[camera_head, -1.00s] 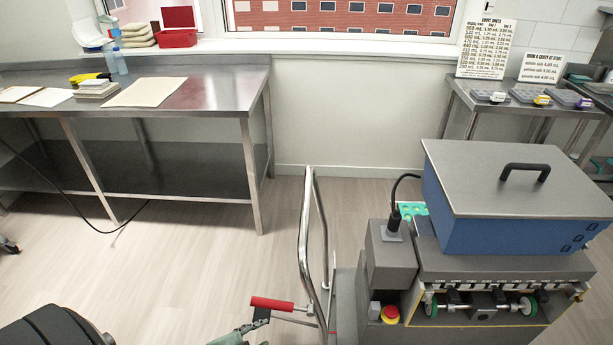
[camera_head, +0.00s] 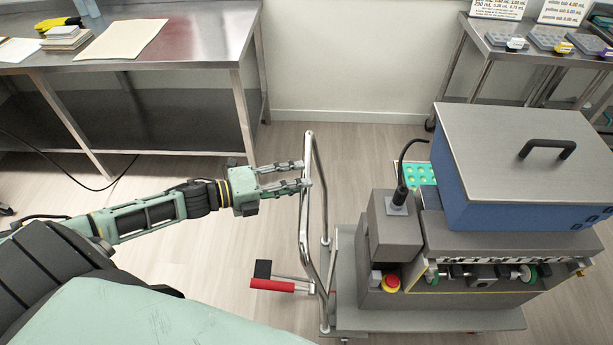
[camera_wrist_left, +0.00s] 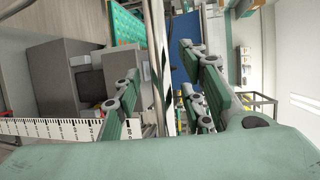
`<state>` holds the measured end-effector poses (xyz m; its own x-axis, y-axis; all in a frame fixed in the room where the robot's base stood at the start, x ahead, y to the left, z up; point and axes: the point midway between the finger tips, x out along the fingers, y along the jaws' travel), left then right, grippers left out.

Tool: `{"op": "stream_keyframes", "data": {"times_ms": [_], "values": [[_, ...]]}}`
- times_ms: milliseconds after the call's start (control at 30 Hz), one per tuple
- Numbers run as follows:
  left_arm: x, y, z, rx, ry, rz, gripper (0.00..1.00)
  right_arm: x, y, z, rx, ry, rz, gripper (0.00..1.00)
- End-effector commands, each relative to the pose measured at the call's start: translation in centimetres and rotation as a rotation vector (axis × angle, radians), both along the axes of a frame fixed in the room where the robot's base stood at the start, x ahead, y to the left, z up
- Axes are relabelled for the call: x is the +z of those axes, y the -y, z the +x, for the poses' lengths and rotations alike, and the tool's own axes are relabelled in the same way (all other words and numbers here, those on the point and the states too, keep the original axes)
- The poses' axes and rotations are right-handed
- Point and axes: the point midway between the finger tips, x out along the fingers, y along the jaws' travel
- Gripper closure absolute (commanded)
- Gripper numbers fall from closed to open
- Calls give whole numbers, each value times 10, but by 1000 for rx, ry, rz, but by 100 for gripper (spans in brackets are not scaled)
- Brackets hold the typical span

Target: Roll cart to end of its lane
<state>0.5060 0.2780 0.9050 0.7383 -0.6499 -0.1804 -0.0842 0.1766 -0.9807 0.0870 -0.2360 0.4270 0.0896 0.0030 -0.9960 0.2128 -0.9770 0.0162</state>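The cart (camera_head: 430,318) is a grey platform with a tall chrome push handle (camera_head: 304,225) at its left end. It carries the grey and blue depositor machine (camera_head: 520,190). My left gripper (camera_head: 304,174) reaches in from the left at the upper part of the handle, its fingers spread and pointing right. In the left wrist view, the handle's bar (camera_wrist_left: 155,50) runs between the open fingers (camera_wrist_left: 160,100); contact is unclear. A red-gripped lever (camera_head: 272,285) sticks out left at the cart's low end. My right gripper is not in view.
A steel table (camera_head: 200,85) with papers stands at the back left. Another steel table (camera_head: 465,75) with grey trays stands at the back right. Bare floor (camera_head: 210,240) lies left of the cart. A black cable (camera_head: 70,178) trails on the floor at left.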

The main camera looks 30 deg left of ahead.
Motion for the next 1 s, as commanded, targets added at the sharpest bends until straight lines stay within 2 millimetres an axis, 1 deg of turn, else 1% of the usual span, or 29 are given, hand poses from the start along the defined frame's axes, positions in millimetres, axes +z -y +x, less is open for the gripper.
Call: {"op": "stream_keyframes", "data": {"times_ms": [33, 100, 267, 633, 1000], "values": [[2, 5, 7, -1, 4, -3, 62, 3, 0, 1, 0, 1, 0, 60], [0, 10, 13, 1, 2, -2, 62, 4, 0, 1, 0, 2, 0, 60], [-4, 19, 23, 2, 0, -1, 62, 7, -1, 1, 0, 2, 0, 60], [-6, 22, 25, 0, -1, -1, 62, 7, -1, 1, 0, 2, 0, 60], [-6, 22, 25, 1, 0, -1, 95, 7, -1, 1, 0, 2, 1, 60]]}}
